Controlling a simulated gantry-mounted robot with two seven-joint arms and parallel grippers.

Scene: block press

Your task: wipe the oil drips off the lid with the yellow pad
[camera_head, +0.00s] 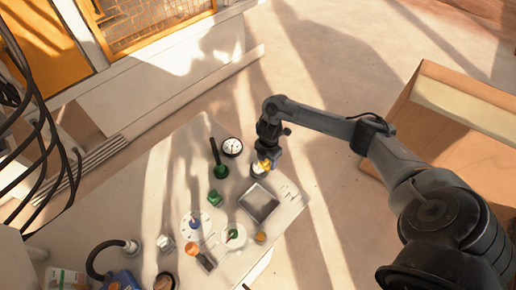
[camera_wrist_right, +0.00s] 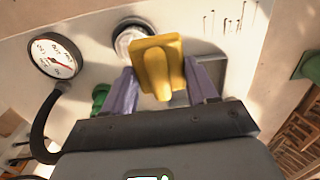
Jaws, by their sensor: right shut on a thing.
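My right gripper (camera_head: 266,150) is over the far right part of the white work surface. It is shut on the yellow pad (camera_head: 264,165). In the right wrist view the pad (camera_wrist_right: 157,62) stands between the purple fingers (camera_wrist_right: 163,88). A round, silver-rimmed piece (camera_wrist_right: 124,37), perhaps the lid, lies just behind the pad and is partly hidden by it. I cannot tell whether the pad touches it. I cannot make out oil drips on it. My left gripper is not in view.
A dial gauge (camera_head: 232,146) and a green-handled part (camera_head: 219,170) are left of the gripper. A grey square recess (camera_head: 260,202) lies just in front. Knobs and round plates (camera_head: 232,236) crowd the near side. A wooden box (camera_head: 450,130) stands at right.

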